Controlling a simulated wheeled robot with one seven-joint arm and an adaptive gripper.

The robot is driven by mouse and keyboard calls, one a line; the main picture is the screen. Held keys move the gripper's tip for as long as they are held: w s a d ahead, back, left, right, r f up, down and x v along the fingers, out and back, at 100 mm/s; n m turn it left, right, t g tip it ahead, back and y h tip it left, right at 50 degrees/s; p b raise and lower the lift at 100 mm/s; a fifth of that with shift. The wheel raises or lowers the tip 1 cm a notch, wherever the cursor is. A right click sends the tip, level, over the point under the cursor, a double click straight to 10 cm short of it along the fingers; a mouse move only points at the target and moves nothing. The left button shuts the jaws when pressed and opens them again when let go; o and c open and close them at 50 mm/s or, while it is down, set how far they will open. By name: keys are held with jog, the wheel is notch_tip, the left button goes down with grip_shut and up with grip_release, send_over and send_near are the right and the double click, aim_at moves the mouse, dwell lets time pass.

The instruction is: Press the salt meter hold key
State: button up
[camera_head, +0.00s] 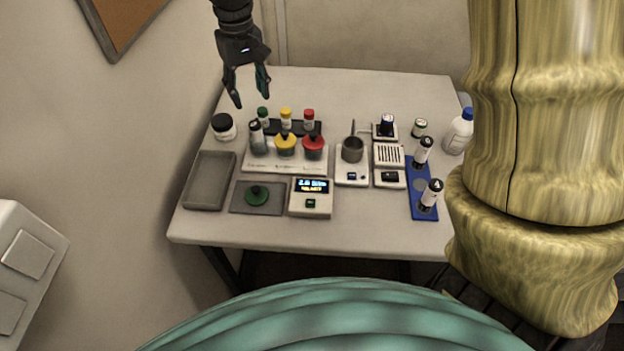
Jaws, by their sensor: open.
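A small pale meter (311,208) with a lit display (312,186) stands near the front edge of the table. The display shows small blue and yellow text that I cannot read for certain. A small dark green key (310,203) sits on its face below the display. I take this to be the salt meter, but no label is legible. My gripper (251,97) hangs in the air at the upper left, its jaws open and empty. It is well apart from the meter, appearing above and left of it over the back of the table.
A rack (285,162) with bottles and red and yellow knobs stands behind the meter. A grey pad (240,207) with a green disc and an empty tray (202,190) lie left. A cup device (351,177) and a blue holder (422,214) are right. The front strip is clear.

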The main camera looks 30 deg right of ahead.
grip_shut()
dwell(1.4)
